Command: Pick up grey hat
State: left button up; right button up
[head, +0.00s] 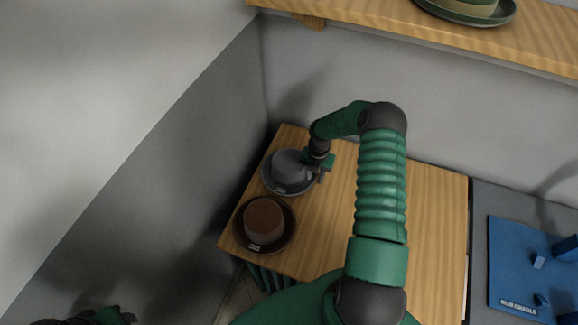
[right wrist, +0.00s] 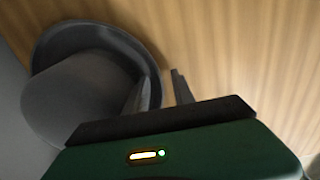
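The grey hat (head: 287,171) lies on the wooden table near its back left corner, brim down. It also shows in the right wrist view (right wrist: 75,92), at the left. My right gripper (head: 322,172) is at the right edge of its brim. In the right wrist view the two fingers (right wrist: 163,88) stand apart, with the left finger overlapping the brim and the brim's edge showing in the gap. I cannot tell whether they touch it. A part of my left arm or gripper (head: 112,317) shows at the bottom left, mostly cut off.
A brown hat (head: 264,221) lies just in front of the grey hat. The wooden table (head: 430,225) is bare to the right. A wall stands close on the left. A shelf (head: 400,25) with a green hat (head: 468,8) is above. A blue board (head: 512,262) lies at the right.

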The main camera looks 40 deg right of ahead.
jog(key=shift+f, duration=0.2)
grip_shut()
dwell(1.3)
